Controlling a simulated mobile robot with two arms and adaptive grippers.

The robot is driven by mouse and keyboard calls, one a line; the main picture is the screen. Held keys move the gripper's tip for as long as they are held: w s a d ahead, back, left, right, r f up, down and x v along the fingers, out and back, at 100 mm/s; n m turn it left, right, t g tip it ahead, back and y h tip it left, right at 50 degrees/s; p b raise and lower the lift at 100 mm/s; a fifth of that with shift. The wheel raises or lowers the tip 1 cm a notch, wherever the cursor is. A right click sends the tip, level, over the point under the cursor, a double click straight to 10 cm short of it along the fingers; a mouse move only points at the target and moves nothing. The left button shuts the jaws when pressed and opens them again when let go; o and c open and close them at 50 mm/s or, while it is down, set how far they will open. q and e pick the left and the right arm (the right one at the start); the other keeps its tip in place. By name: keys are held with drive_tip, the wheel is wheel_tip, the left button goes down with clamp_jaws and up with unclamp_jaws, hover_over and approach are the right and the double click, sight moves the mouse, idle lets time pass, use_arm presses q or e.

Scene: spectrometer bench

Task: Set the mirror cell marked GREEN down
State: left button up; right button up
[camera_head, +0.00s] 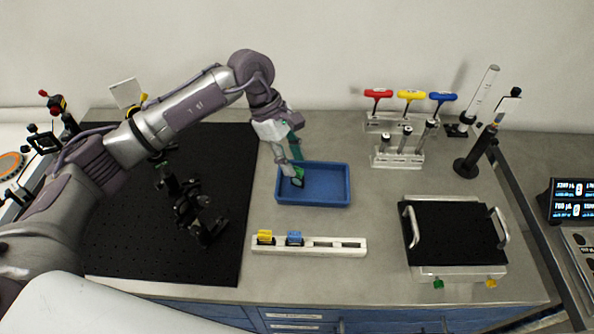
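My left gripper (291,168) points down over the left end of the blue tray (328,201). Its fingers appear closed on the green-marked mirror cell (298,176), a small green and dark piece at the fingertips. The fingers partly hide the cell, and I cannot tell whether it touches the tray floor. A white rack (333,252) in front of the tray holds a yellow-marked cell (265,237) and a blue-marked cell (294,238) at its left. The slots on its right are empty. My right gripper is not in view.
A black breadboard (120,245) with dark optic mounts (190,208) lies left. Red, yellow and blue-handled drivers (411,96) stand in a rack at the back. A black-topped platform with handles (455,234) is at the right. Bare bench lies between tray and platform.

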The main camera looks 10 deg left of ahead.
use_arm(q)
drive_tip(key=b+v, duration=0.2)
drive_tip(key=v, duration=0.6)
drive_tip(key=shift+a+r, duration=0.15)
drive_tip(key=shift+r, duration=0.05)
